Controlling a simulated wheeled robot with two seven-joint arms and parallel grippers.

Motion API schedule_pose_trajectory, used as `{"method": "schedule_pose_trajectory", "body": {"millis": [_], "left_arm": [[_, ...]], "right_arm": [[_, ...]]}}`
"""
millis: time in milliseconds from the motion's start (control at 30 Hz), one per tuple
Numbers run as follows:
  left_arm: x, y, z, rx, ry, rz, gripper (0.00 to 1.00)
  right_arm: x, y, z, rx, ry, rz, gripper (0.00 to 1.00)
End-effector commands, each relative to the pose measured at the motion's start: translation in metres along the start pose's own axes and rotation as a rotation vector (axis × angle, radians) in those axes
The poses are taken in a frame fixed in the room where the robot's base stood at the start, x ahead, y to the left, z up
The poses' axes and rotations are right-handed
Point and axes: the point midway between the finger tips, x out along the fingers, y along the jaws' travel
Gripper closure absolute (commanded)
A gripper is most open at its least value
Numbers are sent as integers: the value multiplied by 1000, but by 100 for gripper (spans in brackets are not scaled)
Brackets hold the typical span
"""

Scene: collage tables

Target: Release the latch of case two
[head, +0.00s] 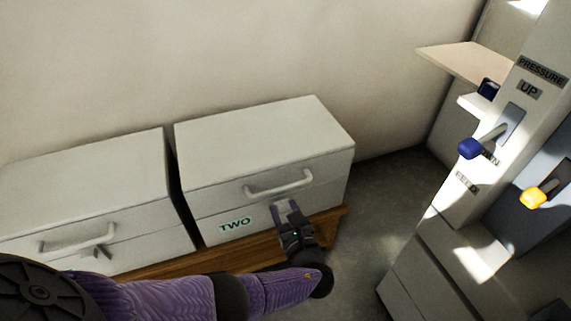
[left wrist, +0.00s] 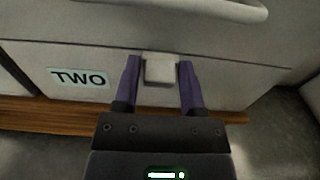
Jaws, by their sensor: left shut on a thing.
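Case two (head: 265,140) is a white box with a lid, a curved handle (head: 279,184) and a "TWO" label (head: 236,225) on its front. The label also shows in the left wrist view (left wrist: 79,78). My left gripper (head: 284,211) is at the case front, below the handle and right of the label. In the left wrist view its purple fingers (left wrist: 160,72) stand on both sides of the small pale latch (left wrist: 159,70), shut on it. The latch is mostly hidden by the fingers in the head view. My right gripper is not in view.
Another white case (head: 90,190) with a handle and latch stands to the left on the same wooden table (head: 180,261). On the right is a panel labelled "PRESSURE" with a blue-knobbed lever (head: 470,148) and a yellow-knobbed lever (head: 533,197). Grey floor lies between.

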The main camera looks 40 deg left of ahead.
Motion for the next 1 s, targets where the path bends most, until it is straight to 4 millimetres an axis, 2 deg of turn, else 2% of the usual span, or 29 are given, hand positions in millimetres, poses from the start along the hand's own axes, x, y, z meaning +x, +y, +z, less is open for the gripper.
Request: {"method": "schedule_pose_trajectory", "body": {"millis": [133,167,267,567,667,800,900,1000], "left_arm": [[0,0,0,0,3,0,100],[0,0,0,0,3,0,46],[0,0,0,0,3,0,24],[-3,0,0,-1,3,0,24],[-20,-1,3,-2,4,-1,24],[-58,-1,3,-1,5,-2,24],[-80,-1,2,-2,5,-1,24],[-94,0,0,0,4,-1,24]], "right_arm": [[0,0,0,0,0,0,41],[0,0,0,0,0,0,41],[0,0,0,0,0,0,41],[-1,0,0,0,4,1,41],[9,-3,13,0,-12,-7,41],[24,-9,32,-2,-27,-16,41],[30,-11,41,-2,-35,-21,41],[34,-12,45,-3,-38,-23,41]]}}
